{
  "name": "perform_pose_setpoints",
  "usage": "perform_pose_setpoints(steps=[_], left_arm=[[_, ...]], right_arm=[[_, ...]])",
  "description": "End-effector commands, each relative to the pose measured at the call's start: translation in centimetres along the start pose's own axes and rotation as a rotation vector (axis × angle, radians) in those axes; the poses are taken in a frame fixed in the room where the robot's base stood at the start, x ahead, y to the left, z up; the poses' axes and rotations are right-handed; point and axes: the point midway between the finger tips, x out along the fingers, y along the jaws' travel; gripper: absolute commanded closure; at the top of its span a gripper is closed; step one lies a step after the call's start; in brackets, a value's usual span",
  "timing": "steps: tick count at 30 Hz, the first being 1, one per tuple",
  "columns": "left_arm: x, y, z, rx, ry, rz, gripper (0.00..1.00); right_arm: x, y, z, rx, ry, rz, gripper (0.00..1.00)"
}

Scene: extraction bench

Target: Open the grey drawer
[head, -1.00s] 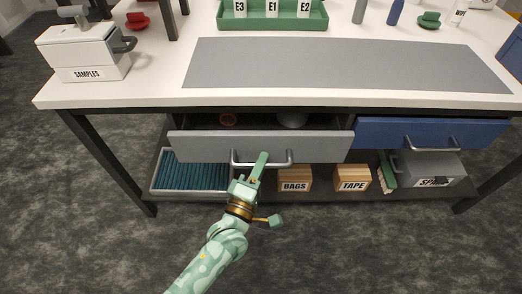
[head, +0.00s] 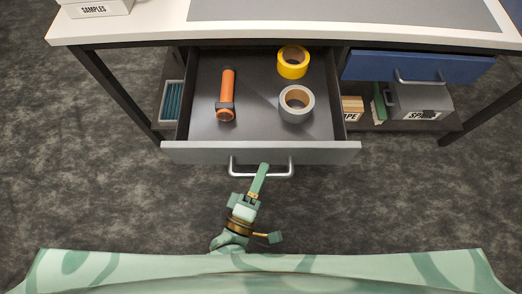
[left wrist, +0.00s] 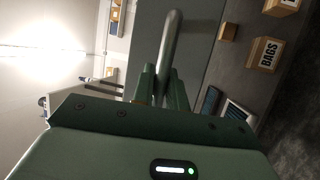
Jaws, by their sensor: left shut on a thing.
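The grey drawer (head: 262,152) is pulled far out from under the bench in the head view. Inside it lie an orange flashlight-like tool (head: 227,94), a yellow tape roll (head: 293,62) and a grey tape roll (head: 296,103). Its metal bar handle (head: 278,175) is on the front. My left gripper (head: 259,180) is shut on the handle. In the left wrist view the handle (left wrist: 171,45) runs between the two fingers (left wrist: 162,85). My right gripper is not in view.
A blue drawer (head: 415,67) to the right is shut. Below it are a grey box (head: 420,98) and a wooden box (head: 352,106) on the lower shelf. A white samples box (head: 95,8) stands on the bench's left end. The floor in front is clear.

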Motion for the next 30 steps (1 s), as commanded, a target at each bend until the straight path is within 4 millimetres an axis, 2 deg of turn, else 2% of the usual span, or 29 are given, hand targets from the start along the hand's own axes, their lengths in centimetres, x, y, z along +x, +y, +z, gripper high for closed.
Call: perform_pose_setpoints(steps=[6, 18, 19, 21, 30], left_arm=[[-1.4, 0.2, 0.6, 0.001, -0.002, -0.004, 1.0], [-1.5, 0.1, 0.6, 0.001, -0.002, -0.004, 1.0], [-1.5, 0.1, 0.6, 0.001, -0.002, -0.004, 0.8], [-1.5, 0.2, 0.6, 0.001, -0.002, -0.003, 0.64], [-1.5, 0.2, 0.6, 0.0, 0.0, -0.001, 0.64]], right_arm=[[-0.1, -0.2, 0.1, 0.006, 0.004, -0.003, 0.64], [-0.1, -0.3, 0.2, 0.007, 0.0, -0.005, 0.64], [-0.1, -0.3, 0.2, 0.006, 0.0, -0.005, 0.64], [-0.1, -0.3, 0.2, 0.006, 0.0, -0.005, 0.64], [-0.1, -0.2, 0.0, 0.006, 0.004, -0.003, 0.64]])
